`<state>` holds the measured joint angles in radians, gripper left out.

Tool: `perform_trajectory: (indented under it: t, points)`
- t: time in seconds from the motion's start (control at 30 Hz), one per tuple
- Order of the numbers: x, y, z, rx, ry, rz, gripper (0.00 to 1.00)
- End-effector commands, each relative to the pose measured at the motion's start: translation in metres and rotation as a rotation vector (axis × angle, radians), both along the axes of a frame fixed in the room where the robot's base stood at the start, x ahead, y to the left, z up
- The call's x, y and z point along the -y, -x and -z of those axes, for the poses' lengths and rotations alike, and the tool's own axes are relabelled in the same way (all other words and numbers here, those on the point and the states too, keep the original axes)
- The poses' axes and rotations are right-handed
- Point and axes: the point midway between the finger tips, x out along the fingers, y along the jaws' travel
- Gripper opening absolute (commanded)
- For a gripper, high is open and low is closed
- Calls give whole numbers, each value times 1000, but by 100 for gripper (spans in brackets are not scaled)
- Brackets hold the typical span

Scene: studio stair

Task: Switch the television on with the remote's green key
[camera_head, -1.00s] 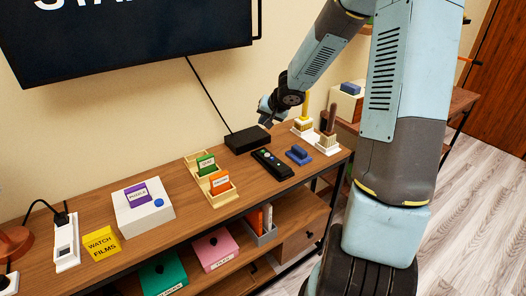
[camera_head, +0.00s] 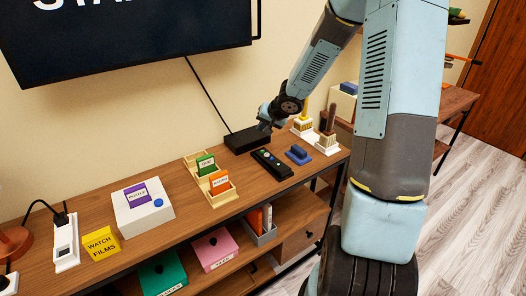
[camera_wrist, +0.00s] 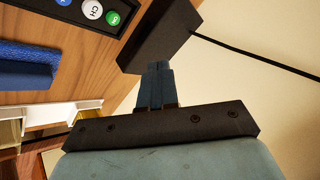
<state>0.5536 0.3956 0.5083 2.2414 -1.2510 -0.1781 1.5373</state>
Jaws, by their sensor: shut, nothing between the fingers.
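The black remote (camera_head: 272,164) lies on the wooden shelf top, with a row of round keys. In the wrist view its end shows at the top left, with the green key (camera_wrist: 113,18) nearest that end, beside a white key marked CH. The television (camera_head: 125,40) hangs on the wall with part of white lettering on its dark screen. My gripper (camera_head: 264,125) is just above the black box, beyond the remote's far end. In the wrist view my gripper (camera_wrist: 157,72) is shut and empty, its fingertips apart from the green key.
The black box (camera_head: 247,140) with a cable stands behind the remote. A wooden card rack (camera_head: 215,195) stands to the left. A narrow strip of shelf separates remote and box.

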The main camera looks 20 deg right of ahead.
Motion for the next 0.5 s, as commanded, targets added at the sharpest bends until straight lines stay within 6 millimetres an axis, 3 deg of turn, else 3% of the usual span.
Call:
perform_trajectory:
  t: [0.5]
  points:
    - [1, 3, 39, 4, 4, 1, 0]
